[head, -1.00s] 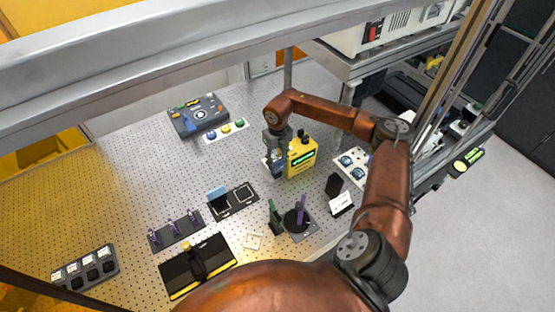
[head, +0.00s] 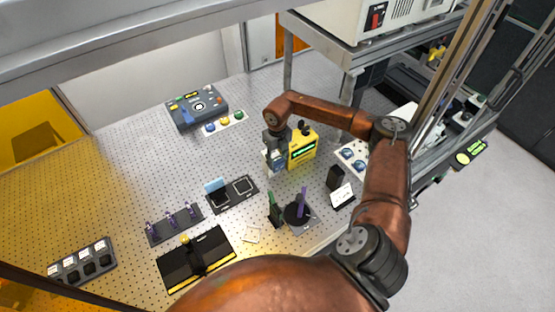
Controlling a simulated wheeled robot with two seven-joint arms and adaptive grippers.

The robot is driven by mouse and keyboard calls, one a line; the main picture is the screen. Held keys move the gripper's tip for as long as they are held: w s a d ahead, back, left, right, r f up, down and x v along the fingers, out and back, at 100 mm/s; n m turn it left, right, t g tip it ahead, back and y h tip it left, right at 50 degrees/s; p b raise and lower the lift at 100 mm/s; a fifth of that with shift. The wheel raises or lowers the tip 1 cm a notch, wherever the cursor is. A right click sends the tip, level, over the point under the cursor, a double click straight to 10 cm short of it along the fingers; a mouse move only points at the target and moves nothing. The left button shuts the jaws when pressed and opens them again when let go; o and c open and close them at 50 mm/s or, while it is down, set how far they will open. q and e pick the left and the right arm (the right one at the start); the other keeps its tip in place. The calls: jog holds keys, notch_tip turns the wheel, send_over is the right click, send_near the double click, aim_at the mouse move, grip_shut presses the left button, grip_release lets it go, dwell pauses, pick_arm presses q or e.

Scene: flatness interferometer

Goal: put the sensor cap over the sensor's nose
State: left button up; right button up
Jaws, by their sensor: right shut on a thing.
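My right gripper (head: 274,167) points down over the perforated table, just left of a yellow box (head: 303,149) with a green display and black knobs on top. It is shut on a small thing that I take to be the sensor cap. The held thing is mostly hidden by the fingers and too small to make out. I cannot tell for sure which thing is the sensor or where its nose is, nor whether the gripper touches the yellow box. My left gripper is not in view.
In front stand a round black holder (head: 298,215) with a purple upright part, a green upright piece (head: 275,211) and a black block (head: 335,178). A white plate (head: 343,195) leans nearby. A grey control box (head: 197,107) is at the back left. Bare table lies left of the gripper.

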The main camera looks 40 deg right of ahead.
jog(key=shift+f+b, duration=0.35)
jog(key=shift+f, duration=0.05)
dwell(0.6)
jog(key=o, duration=1)
jog(key=shift+r, duration=0.15)
jog(key=shift+r+p, duration=1.85)
jog(key=shift+r, duration=1.6)
jog(key=shift+f, duration=0.1)
